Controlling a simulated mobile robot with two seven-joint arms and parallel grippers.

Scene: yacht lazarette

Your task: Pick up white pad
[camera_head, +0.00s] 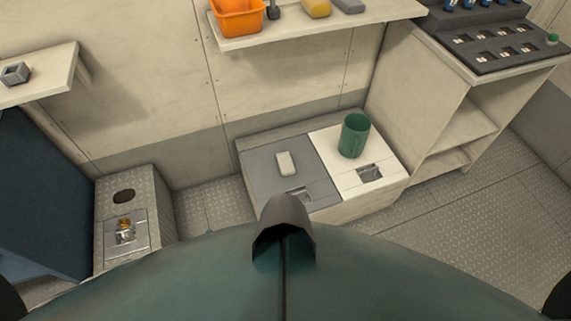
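The white pad (286,163) is a small pale rectangular block. It lies on the grey left lid of a low two-lid locker (258,163), near the middle of the head view. Neither of my grippers shows in this view, so their state cannot be seen. Nothing is touching the pad.
A green cup (354,136) stands on the locker's white lid (335,172). An orange bin (237,16), a yellow item (317,8) and a grey block (349,5) sit on a wall shelf (290,33). A shelf cabinet (424,95) stands right. Metal floor (470,235) is clear at lower right.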

